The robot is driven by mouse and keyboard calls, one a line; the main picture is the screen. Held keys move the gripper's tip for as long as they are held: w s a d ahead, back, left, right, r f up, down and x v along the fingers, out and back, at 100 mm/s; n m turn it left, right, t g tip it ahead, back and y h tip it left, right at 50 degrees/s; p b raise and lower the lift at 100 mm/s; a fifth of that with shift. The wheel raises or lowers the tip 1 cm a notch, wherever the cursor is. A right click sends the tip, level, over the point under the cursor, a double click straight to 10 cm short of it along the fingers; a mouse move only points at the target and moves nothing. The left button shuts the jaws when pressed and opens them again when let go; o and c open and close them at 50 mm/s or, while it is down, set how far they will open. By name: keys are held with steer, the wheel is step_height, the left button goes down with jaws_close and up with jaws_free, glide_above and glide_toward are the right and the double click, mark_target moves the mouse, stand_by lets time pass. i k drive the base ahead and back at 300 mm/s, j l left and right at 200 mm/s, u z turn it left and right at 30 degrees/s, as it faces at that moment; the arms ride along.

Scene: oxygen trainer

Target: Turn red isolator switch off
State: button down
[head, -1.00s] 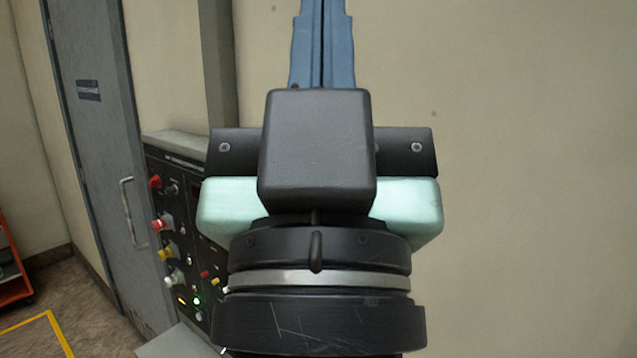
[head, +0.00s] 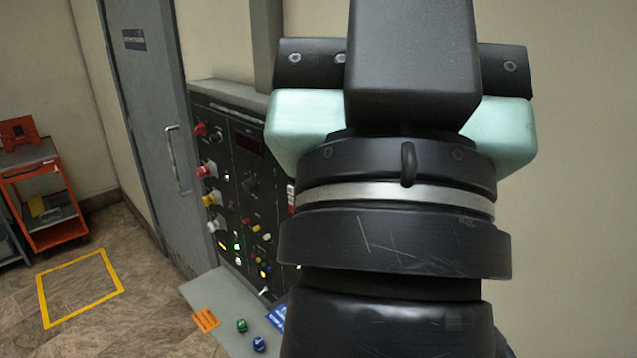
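The dark control panel (head: 240,165) stands left of my arm, beside the door. On its left edge are a red knob (head: 200,130) at the top and a second red-topped control (head: 206,171) below it. I cannot tell which of these is the red isolator switch, or its position. My gripper (head: 412,60) shows only its body, at the upper right, in front of the bare wall and right of the panel. Its fingers are out of the top of the view. My arm hides the panel's right part.
A grey ledge (head: 225,310) below the panel carries an orange tag (head: 206,319), a green knob (head: 242,325) and a blue knob (head: 259,344). A grey door (head: 150,120) and an orange cart (head: 45,205) stand left. The yellow-outlined floor area (head: 80,288) is clear.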

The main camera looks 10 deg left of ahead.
mark_target(200, 129)
steer(key=i+j, duration=0.2)
steer(key=j, duration=0.3)
steer(key=i+j, duration=0.2)
steer(key=j, duration=0.3)
steer(key=i+j+z, duration=0.1)
steer(key=j, duration=0.4)
steer(key=i+j, duration=0.3)
steer(key=j, duration=0.25)
steer(key=i+j, duration=0.2)
steer(key=j, duration=0.3)
steer(key=i+j, duration=0.2)
steer(key=j, duration=0.3)
steer(key=i+j+z, duration=0.1)
steer(key=j, duration=0.45)
steer(key=i+j, duration=0.25)
steer(key=j, duration=0.3)
